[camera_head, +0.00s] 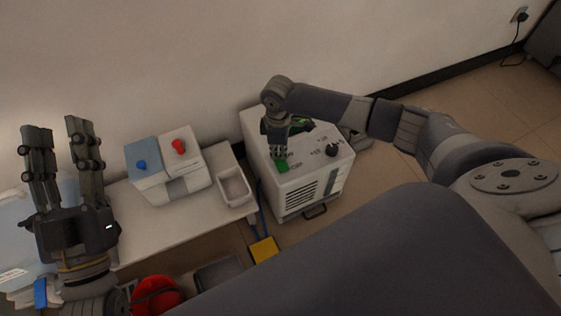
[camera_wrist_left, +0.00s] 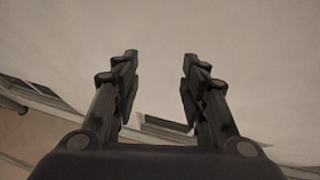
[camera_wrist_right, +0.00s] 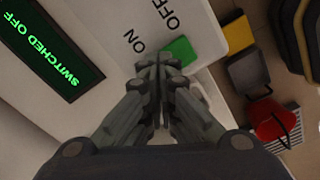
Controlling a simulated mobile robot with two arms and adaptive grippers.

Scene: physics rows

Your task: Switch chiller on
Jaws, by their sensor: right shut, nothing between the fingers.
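The chiller (camera_head: 312,185) is a white box on the floor with a vented front and a black knob (camera_head: 332,150) on top. In the right wrist view its display (camera_wrist_right: 48,52) reads "SWITCHED OFF" in green. A green switch (camera_wrist_right: 181,52) sits beside the "ON" and "OFF" labels; it also shows in the head view (camera_head: 282,166). My right gripper (camera_wrist_right: 160,62) is shut and empty, its fingertips close to the green switch; I cannot tell whether they touch it. My left gripper (camera_head: 58,125) is open and empty, raised at the left, facing a wall in its wrist view (camera_wrist_left: 160,65).
A white bench (camera_head: 135,222) left of the chiller holds a box with blue and red knobs (camera_head: 168,165) and a small white tray (camera_head: 234,187). A yellow object (camera_head: 264,250) and a red object (camera_head: 156,295) are lower down. Floor is clear at right.

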